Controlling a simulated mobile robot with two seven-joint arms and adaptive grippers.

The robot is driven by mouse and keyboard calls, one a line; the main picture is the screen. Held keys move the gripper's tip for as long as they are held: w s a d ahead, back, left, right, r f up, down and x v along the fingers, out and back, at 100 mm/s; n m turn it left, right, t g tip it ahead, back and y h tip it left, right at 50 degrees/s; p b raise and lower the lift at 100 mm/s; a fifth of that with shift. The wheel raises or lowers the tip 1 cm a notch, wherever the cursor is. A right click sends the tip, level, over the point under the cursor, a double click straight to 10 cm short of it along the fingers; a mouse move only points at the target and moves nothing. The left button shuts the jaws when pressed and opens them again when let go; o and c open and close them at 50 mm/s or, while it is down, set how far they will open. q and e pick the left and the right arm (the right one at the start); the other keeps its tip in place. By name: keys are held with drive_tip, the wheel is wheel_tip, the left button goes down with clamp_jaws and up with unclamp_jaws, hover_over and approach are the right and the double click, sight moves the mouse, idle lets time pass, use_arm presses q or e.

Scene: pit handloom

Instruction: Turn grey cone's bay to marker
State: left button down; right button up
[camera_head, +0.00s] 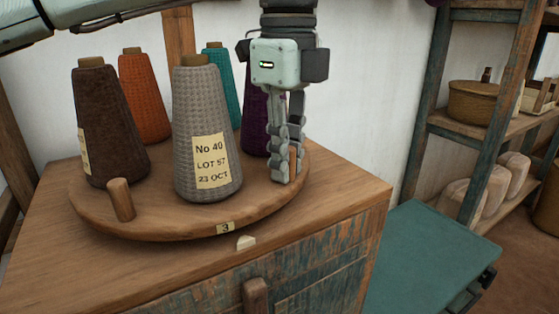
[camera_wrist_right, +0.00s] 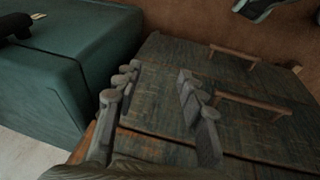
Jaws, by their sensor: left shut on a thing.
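A round wooden turntable (camera_head: 160,226) on a cabinet carries several yarn cones. The grey cone (camera_head: 203,125), labelled "No 40, LOT 57, 23 OCT", stands upright at its front. A rim tag (camera_head: 225,228) reading "3" lies below and slightly right of it. The pale marker (camera_head: 246,242) sits on the cabinet top just in front of the rim, slightly right of the tag. My left gripper (camera_head: 286,178) points down at the turntable's right edge, shut on what looks like a wooden peg, mostly hidden by the fingers. My right gripper (camera_wrist_right: 157,74) is open and empty.
Brown (camera_head: 105,125), orange (camera_head: 145,98), teal (camera_head: 218,75) and purple (camera_head: 256,122) cones share the turntable. A bare wooden peg (camera_head: 121,200) rises at its front left. A green surface (camera_head: 425,255) and shelves (camera_head: 470,120) stand right. The right wrist view shows drawer handles (camera_wrist_right: 254,103).

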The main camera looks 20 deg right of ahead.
use_arm(q)
drive_tip(key=shift+w+d+n, duration=0.6)
drive_tip(key=shift+w+d, duration=0.05)
drive_tip(key=c, duration=1.4)
unclamp_jaws()
drive_tip(key=shift+c, duration=0.2)
wheel_tip(320, 180, up, 12)
